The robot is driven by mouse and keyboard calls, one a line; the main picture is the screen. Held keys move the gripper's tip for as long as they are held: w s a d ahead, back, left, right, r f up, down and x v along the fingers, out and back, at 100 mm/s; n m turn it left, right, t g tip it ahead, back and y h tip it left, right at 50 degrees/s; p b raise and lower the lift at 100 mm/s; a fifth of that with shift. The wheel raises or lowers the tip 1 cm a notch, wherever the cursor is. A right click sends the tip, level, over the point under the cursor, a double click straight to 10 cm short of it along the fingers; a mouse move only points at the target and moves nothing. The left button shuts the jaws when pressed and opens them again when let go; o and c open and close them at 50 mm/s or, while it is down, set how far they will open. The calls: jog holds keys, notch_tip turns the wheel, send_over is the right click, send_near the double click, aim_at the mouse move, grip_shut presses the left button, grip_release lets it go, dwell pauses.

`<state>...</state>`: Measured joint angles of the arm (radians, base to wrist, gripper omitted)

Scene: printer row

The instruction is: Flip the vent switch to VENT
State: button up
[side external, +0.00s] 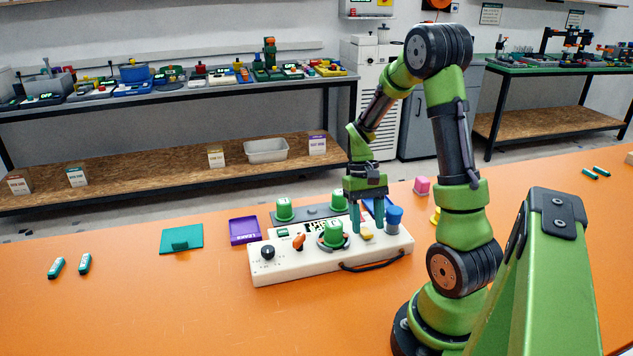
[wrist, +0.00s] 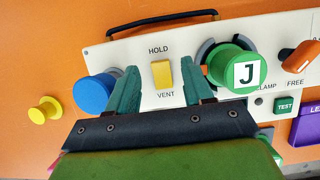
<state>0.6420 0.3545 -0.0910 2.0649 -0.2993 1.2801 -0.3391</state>
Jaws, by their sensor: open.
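The vent switch is a small yellow rocker (wrist: 162,74) on the white panel, with HOLD printed above it and VENT below it in the wrist view. It also shows in the side view (side external: 367,236). I cannot tell which way it is tilted. My gripper (side external: 367,225) is open and points down over the panel. In the wrist view its two teal fingers (wrist: 160,70) stand on either side of the yellow switch, with gaps on both sides. Nothing is held between them. The white panel box (side external: 300,268) sits on the orange table.
A blue knob (wrist: 94,93) is close beside the left finger. A green J knob (wrist: 232,68) is close beside the right finger. An orange lever (side external: 298,242) and a black dial (side external: 267,252) are further along the panel. A black cable handle (side external: 372,264) runs along its front.

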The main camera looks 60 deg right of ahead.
jog(key=v, duration=1.5)
jog(key=shift+r, duration=0.25)
jog(key=a+r+n+t, duration=0.1)
jog(key=a+t, duration=0.2)
jog(key=a, duration=0.5)
jog(key=s+a+r+n+t, duration=0.1)
jog(key=a+n+t, duration=0.1)
jog(key=a, duration=0.7)
jog(key=s+a+r+n+t+h, duration=0.1)
jog(key=a+n+t, duration=0.1)
jog(key=a+t, duration=0.3)
jog(key=a, duration=0.3)
jog(key=shift+a+r, duration=0.2)
jog(key=shift+a, duration=0.2)
jog(key=shift+s, duration=0.1)
